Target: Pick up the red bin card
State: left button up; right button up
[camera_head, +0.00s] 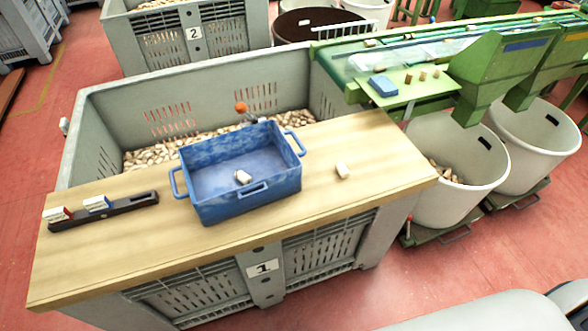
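The red bin card (57,214), white with a red edge, stands in a dark holder (125,211) at the left end of the wooden board (130,252). A similar white card with a blue edge (97,204) stands to its right in the same holder. The right part of the holder has no card in it. Neither of my grippers is in view.
An orange-tipped object (241,107) shows behind the tray. A grey bin (85,130) of corks lies under the board. White tubs (460,200) stand right.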

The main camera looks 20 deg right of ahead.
aim_at(60, 214)
jog(key=u, duration=1.3)
jog(key=i+l+z, duration=0.15)
jog(key=l+z, duration=0.15)
jog(key=z, duration=0.2)
